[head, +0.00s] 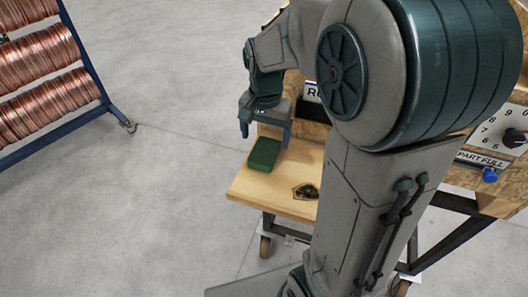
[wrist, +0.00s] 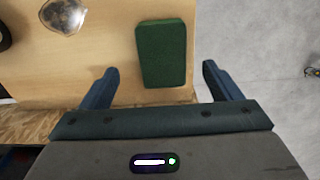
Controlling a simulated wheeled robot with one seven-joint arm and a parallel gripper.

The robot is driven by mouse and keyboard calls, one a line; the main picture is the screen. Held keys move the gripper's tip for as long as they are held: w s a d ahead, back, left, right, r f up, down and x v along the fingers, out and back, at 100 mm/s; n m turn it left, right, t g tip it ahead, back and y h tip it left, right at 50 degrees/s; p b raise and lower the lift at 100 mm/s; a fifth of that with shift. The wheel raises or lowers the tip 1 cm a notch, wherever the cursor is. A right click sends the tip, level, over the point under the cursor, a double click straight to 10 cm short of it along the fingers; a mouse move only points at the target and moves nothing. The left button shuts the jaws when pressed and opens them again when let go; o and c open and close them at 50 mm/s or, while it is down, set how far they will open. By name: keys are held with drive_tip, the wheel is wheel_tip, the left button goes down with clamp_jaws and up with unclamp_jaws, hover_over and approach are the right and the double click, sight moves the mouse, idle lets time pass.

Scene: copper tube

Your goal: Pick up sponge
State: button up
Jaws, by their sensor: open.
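The sponge is a dark green block. It lies flat on the wooden shelf of a cart, near the shelf's left edge in the head view (head: 264,153). In the wrist view the sponge (wrist: 162,54) lies ahead of the fingertips, between the lines of the two fingers. My gripper (head: 265,133) is open and empty, with its fingers pointing down above the shelf beside the sponge. The two blue fingers of my gripper (wrist: 160,72) stand wide apart in the wrist view. I cannot tell the exact height of the fingertips above the shelf.
A plywood box with a dial (head: 513,138) stands at the right. A copper tube rack (head: 45,67) stands left on open floor.

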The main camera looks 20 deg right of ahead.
sight(265, 150)
drive_tip(key=shift+w+d+f+p, duration=0.1)
drive_tip(key=shift+w+f+p, duration=0.1)
drive_tip(key=shift+f, duration=1.4)
drive_tip(key=shift+w+f+p, duration=0.15)
drive_tip(key=shift+w+f, duration=0.05)
drive_tip(key=shift+f, duration=1.4)
drive_tip(key=c, duration=1.1)
